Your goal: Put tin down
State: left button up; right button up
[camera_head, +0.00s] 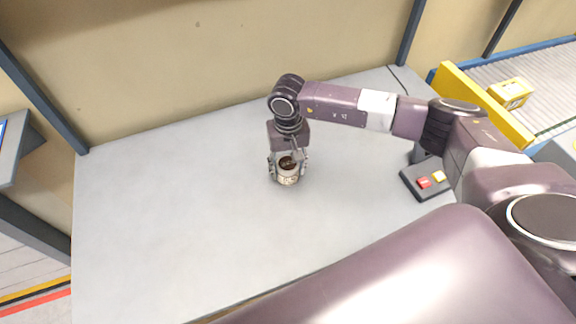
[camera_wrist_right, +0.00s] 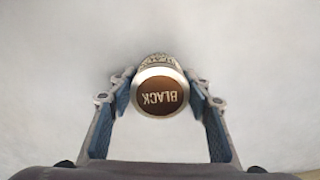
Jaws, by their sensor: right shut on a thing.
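The tin (camera_head: 288,174) is a small round can with a pale label and a brown lid, in the middle of the grey table (camera_head: 170,190). My right gripper (camera_head: 287,170) points down and is shut around the tin's sides. In the right wrist view the tin (camera_wrist_right: 159,97) sits between the fingertips of the gripper (camera_wrist_right: 160,100), and its lid reads "BLACK". The tin looks upright in the head view. Whether its base touches the table cannot be told. My left gripper is not in view.
A dark box with a red and a yellow button (camera_head: 425,183) stands at the table's right. Beyond the yellow barrier (camera_head: 480,105), a yellow box (camera_head: 510,93) lies on a roller conveyor. A wall runs behind the table. The table's left side is clear.

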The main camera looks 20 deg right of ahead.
jog(key=shift+f, duration=0.15)
jog(key=o, duration=1.2)
jog(key=shift+o, duration=0.2)
